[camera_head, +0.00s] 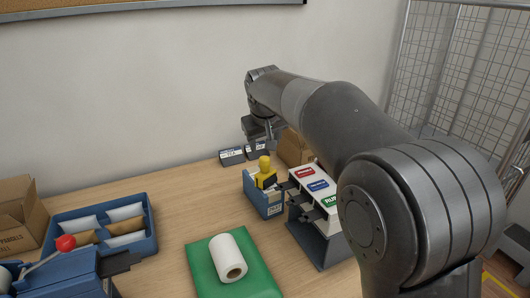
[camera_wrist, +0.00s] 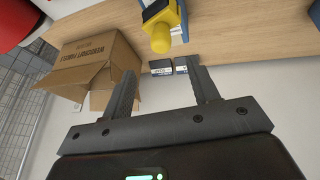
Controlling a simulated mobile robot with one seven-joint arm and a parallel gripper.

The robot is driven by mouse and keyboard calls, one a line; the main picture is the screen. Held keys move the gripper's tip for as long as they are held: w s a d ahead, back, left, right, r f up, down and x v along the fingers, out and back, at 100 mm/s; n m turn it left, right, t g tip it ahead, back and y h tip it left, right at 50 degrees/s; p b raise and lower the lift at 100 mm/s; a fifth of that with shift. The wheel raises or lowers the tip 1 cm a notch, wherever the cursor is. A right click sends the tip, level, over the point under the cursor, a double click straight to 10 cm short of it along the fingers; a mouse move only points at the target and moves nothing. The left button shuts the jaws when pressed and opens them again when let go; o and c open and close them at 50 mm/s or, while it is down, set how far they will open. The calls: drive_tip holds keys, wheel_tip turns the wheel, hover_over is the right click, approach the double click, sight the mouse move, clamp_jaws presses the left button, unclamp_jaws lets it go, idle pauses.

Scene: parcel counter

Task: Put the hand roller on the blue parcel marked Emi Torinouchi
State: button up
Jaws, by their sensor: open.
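A yellow tool with a rounded knob (camera_head: 265,171), possibly the hand roller, stands in a small blue open box (camera_head: 263,205) on the counter. It also shows at the top of the wrist view (camera_wrist: 161,32). My gripper (camera_head: 262,134) is open and empty, above and behind the yellow tool near the wall. In the wrist view my gripper's fingers (camera_wrist: 164,76) are spread, with two small dark labelled blocks (camera_wrist: 161,68) in sight beyond them. I cannot make out a blue parcel marked Emi Torinouchi in either view.
A rack with red, blue and green labels (camera_head: 320,185) stands right of the yellow tool. A cardboard box (camera_wrist: 92,58) is behind it. A white roll (camera_head: 228,257) lies on a green mat (camera_head: 260,282). A blue tray (camera_head: 150,238) of packets is at left.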

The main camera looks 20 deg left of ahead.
drive_tip(key=s+d+r+m, duration=0.15)
drive_tip(key=s+d, duration=0.25)
drive_tip(key=d, duration=0.4)
drive_tip(key=s+d+r+m, duration=0.1)
drive_tip(key=s+d+r, duration=0.15)
drive_tip(key=d, duration=0.55)
drive_tip(key=s+d+r+m, duration=0.15)
drive_tip(key=s+d, duration=0.25)
drive_tip(key=d, duration=0.4)
drive_tip(key=s+d+f+m, duration=0.2)
drive_tip(key=s+d+f, duration=0.3)
drive_tip(key=s, duration=0.5)
drive_tip(key=s+d+f+m+h, duration=0.1)
drive_tip(key=s+d+f+m, duration=0.1)
drive_tip(key=s+d+f, duration=0.4)
drive_tip(key=s+d, duration=0.4)
drive_tip(key=shift+m+t+h, duration=0.3)
